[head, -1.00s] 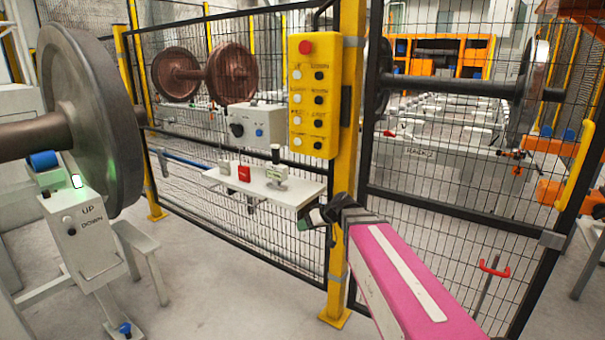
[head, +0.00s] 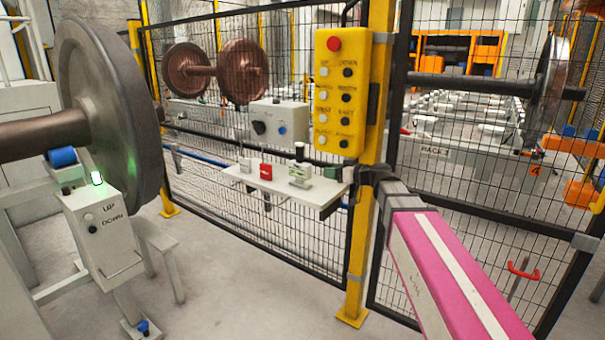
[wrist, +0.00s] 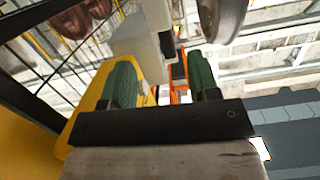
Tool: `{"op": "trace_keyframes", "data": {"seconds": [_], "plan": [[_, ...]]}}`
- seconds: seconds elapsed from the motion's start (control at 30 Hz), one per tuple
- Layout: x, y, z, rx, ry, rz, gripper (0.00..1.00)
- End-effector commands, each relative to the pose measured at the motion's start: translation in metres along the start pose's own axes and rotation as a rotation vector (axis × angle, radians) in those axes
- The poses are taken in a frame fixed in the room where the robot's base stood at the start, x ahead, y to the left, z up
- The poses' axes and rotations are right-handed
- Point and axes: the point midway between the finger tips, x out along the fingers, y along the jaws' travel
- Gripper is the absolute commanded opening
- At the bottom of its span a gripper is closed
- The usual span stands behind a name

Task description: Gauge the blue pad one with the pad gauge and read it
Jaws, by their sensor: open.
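My gripper (head: 332,173) is at the right end of a small white shelf (head: 262,186) on the mesh fence. In the wrist view its two green finger pads (wrist: 162,84) stand apart with no clear grip on anything. A pale block-like thing with a dark part (wrist: 150,35) shows beyond and between them; I cannot tell what it is. A blue pad (head: 62,157) sits on the grey stand at the left, beside the big wheel.
A yellow button box (head: 340,90) hangs on the yellow post just above my gripper. The stand's UP/DOWN box (head: 100,225) has a lit green lamp. A large steel wheel (head: 105,110) fills the left. Mesh fence runs behind the shelf; the floor in front is clear.

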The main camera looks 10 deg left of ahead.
Motion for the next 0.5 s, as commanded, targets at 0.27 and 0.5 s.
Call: {"op": "trace_keyframes", "data": {"seconds": [0.27,0.5], "plan": [[0.015,-0.004,-0.048,-0.083,0.134,-0.008,0.55],[0.036,-0.004,-0.053,-0.089,0.141,-0.01,0.55]]}}
